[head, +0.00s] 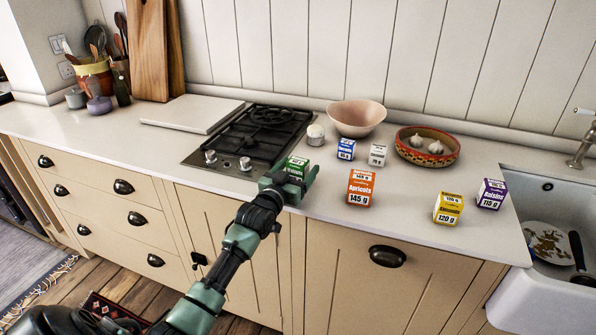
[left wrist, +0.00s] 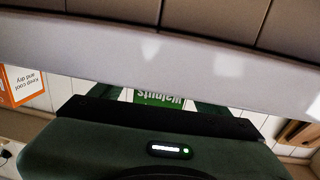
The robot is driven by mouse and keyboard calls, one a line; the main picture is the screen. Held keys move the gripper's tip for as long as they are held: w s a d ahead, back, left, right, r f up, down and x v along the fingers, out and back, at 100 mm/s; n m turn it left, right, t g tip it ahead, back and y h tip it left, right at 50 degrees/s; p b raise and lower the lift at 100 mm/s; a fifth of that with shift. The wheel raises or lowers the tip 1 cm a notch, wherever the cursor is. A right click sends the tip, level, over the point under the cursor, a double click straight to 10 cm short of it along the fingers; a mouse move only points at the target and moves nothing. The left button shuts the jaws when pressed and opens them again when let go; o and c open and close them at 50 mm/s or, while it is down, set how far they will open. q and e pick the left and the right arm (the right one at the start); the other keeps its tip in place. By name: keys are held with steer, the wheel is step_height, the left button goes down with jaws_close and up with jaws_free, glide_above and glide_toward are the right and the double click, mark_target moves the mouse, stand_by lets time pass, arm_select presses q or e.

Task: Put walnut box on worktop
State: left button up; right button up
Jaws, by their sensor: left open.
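The walnut box (head: 297,166), green and white, is on the worktop (head: 225,176) near its front edge, beside the right front corner of the hob. My left gripper (head: 289,182) is open at the box, with its fingers around the box's near part and hiding its lower half. In the left wrist view the box's green label (left wrist: 158,98) shows upside down between the fingers. Whether the fingers touch it I cannot tell. My right gripper is out of view.
Right of the walnut box stand an orange apricots box (head: 361,188), a blue box (head: 346,149), a white box (head: 377,155), a yellow box (head: 448,209) and a purple raisins box (head: 491,194). A pink bowl (head: 356,118) and garlic dish (head: 427,147) stand behind. The sink (head: 555,200) is far right.

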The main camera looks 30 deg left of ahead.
mark_target(298, 161)
arm_select(q)
jaws_close()
steer(key=shift+r, duration=0.1)
step_height(298, 161, up, 20)
steer(key=s+d+f+m+h, duration=0.1)
steer(key=s+d+f, duration=0.3)
steer(key=d+f, duration=0.4)
steer(key=s+d+f+m+h, duration=0.1)
steer(key=s+d+f+h, duration=0.1)
steer(key=s+d+f, duration=0.75)
steer(key=s+d, duration=0.1)
steer(key=s, duration=0.5)
steer(key=s+d+f, duration=0.4)
steer(key=s+d, duration=0.1)
steer(key=s, duration=0.6)
steer(key=shift+s, duration=0.25)
